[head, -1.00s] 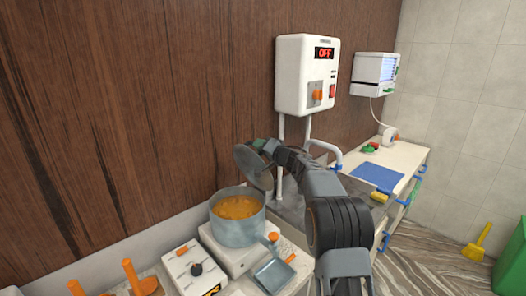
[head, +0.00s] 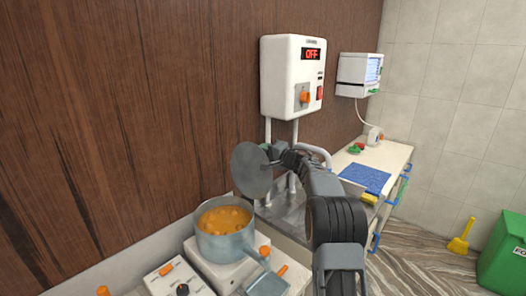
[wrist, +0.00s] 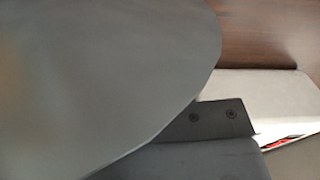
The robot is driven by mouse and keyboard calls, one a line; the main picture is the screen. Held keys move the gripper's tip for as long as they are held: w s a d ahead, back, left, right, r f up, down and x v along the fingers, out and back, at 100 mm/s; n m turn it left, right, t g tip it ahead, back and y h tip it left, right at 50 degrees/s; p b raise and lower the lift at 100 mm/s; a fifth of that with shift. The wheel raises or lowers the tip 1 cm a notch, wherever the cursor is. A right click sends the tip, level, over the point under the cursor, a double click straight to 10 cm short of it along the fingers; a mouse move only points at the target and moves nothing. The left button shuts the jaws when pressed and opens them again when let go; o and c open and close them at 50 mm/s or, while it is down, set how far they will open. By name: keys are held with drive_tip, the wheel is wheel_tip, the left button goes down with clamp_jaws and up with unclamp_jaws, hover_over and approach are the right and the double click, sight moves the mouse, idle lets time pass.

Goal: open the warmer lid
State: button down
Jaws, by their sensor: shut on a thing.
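My gripper (head: 270,153) is shut on a round, dark grey lid (head: 250,170), holding it by its middle. The lid is raised in the air and tilted steeply, nearly upright, above and to the right of the pot. In the wrist view the lid (wrist: 100,70) fills much of the upper left and hides what is behind it. The grey pot (head: 226,243) stands uncovered on a white warmer base (head: 222,268), with orange food (head: 224,218) showing inside. The lid and pot are apart.
A white wall box (head: 290,80) reading OFF hangs above, with pipes below it. A metal sink counter (head: 290,212) lies behind my arm. A blue cloth (head: 365,179) lies on the counter at the right. A green bin (head: 502,255) stands on the floor at far right.

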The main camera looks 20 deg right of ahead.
drive_tip(key=shift+f, duration=0.4)
drive_tip(key=c, duration=1.3)
unclamp_jaws()
drive_tip(key=shift+o, duration=1.2)
drive_tip(key=shift+r, duration=0.2)
drive_tip(key=shift+s, duration=0.1)
drive_tip(key=b+v, duration=0.3)
drive_tip(key=v, duration=1)
drive_tip(key=shift+s+d, duration=0.2)
drive_tip(key=shift+s, duration=0.1)
